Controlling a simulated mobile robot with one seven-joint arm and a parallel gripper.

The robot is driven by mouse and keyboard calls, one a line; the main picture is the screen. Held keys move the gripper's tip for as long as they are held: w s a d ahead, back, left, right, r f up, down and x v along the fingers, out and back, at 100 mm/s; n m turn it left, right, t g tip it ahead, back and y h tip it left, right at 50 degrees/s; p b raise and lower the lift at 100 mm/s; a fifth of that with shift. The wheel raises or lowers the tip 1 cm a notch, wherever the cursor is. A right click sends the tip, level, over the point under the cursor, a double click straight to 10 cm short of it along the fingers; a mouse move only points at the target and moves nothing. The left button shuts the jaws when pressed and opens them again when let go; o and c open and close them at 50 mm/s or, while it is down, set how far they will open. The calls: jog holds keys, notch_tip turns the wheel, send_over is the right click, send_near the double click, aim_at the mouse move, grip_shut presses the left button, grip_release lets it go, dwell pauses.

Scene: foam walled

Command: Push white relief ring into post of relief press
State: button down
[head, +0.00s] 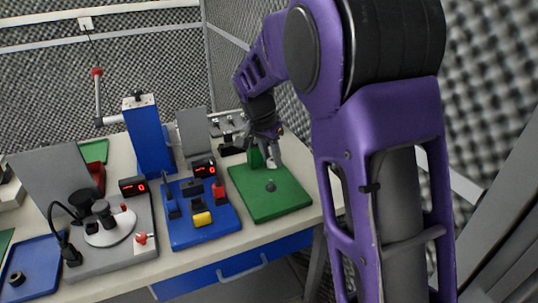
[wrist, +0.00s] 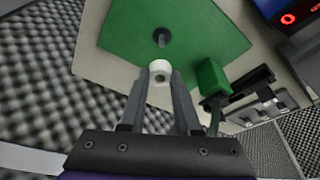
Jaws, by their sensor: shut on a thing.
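The white relief ring (wrist: 160,67) sits between the fingertips of my gripper (wrist: 161,80), which is shut on it in the wrist view. A dark post (wrist: 162,36) stands on a green plate (wrist: 120,28), just beyond the ring in that view and apart from it. In the head view, the post (head: 270,186) is near the middle of the green plate (head: 285,205). My gripper (head: 268,148) is over the plate's far edge there. The ring is hard to make out in the head view. I cannot tell the ring's height above the plate.
A green block (wrist: 212,77) stands close beside my gripper at the plate's edge. To the left in the head view are a blue fixture (head: 195,225) with coloured parts, a tall blue column (head: 150,135) with a lever, and a grey fixture (head: 100,250). The plate around the post is clear.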

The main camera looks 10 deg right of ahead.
aim_at(270, 181)
jog(key=shift+s+a+f+b, duration=0.1)
jog(key=shift+f+b, duration=0.4)
jog(key=shift+f, duration=0.35)
jog(key=shift+s+a+f+b, duration=0.1)
jog(key=shift+f+b, duration=0.35)
jog(key=shift+f, duration=0.4)
jog(key=shift+f+b, duration=0.9)
jog(key=shift+f, duration=0.15)
dwell(0.3)
jog(key=shift+f, duration=1)
jog(key=c, duration=0.5)
grip_release()
jog(key=shift+c, duration=0.2)
jog(key=p+v, duration=0.2)
jog(key=v, duration=1.5)
jog(key=shift+r+p, duration=0.2)
jog(key=shift+p, duration=0.2)
jog(key=shift+a, duration=0.15)
